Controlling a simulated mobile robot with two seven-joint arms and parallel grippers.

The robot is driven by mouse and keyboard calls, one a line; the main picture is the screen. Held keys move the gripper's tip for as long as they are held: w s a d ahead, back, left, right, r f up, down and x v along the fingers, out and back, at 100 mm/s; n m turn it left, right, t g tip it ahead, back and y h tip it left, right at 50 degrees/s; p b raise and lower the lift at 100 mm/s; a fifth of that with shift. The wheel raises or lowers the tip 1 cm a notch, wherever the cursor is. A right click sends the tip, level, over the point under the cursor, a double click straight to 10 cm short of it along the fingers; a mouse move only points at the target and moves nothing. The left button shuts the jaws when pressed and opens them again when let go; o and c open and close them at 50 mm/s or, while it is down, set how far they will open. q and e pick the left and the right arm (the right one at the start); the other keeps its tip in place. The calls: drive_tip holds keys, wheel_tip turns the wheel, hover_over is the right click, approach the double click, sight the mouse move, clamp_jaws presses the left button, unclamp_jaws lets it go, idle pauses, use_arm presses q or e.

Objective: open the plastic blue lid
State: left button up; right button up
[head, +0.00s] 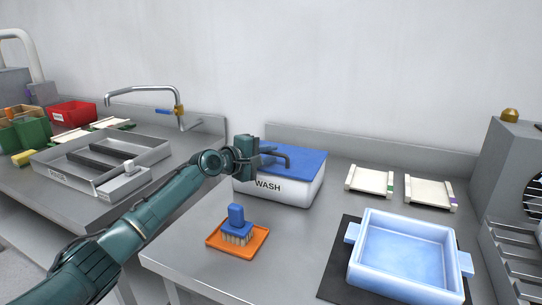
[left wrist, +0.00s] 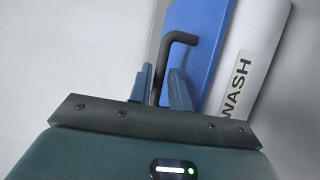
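The blue plastic lid (head: 299,161) lies flat on the white box marked WASH (head: 290,188), in the middle of the head view. The lid (left wrist: 200,30) and the box (left wrist: 250,60) also show at the top of the left wrist view. A dark bent handle (head: 275,152) stands on the lid. My left gripper (head: 260,158) is at the left end of this handle. In the left wrist view the fingers of my left gripper (left wrist: 160,88) are close together on both sides of the handle (left wrist: 180,37). My right gripper is not in view.
An orange tray (head: 215,239) with a blue brush (head: 237,224) lies in front of the box. A light blue basin (head: 365,270) stands at the front right. White boards (head: 370,180) lie behind it. A faucet (head: 150,90) and grey tray (head: 145,155) are on the left.

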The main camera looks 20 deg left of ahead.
use_arm(q)
drive_tip(key=shift+w+d+f, duration=0.1)
drive_tip(key=shift+w+d, duration=0.15)
drive_tip(key=shift+w, duration=0.25)
drive_tip(key=shift+c, duration=0.5)
clamp_jaws()
